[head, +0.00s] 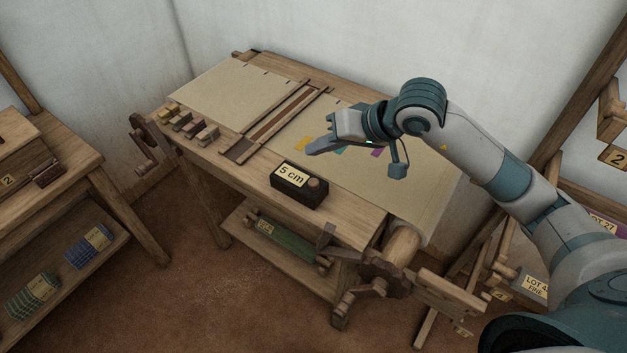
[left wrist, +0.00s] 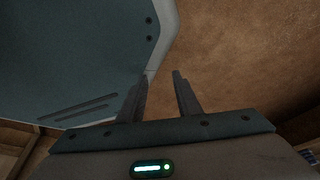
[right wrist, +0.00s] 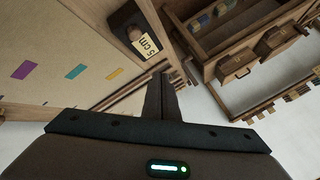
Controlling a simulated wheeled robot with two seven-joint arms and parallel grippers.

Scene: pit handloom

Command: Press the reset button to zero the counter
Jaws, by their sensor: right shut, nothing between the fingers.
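The counter is a dark box (head: 291,193) with a "5 cm" label, on the front edge of the loom table. Its round brown reset button (head: 315,183) is at the label's right. The box (right wrist: 124,20) and button (right wrist: 134,33) also show at the top of the right wrist view. My right gripper (head: 312,148) is above the cloth, behind and above the counter, apart from it. Its fingers (right wrist: 163,80) are shut and empty. My left gripper (left wrist: 161,76) shows only in the left wrist view, open and empty above the brown floor.
The loom table (head: 345,222) carries stretched cloth (head: 218,88) with coloured patches and a wooden crossbar (head: 285,112). Several small blocks (head: 189,124) lie at its left. A toothed wheel (head: 385,274) juts out at the front right. A wooden bench (head: 75,160) stands at the left.

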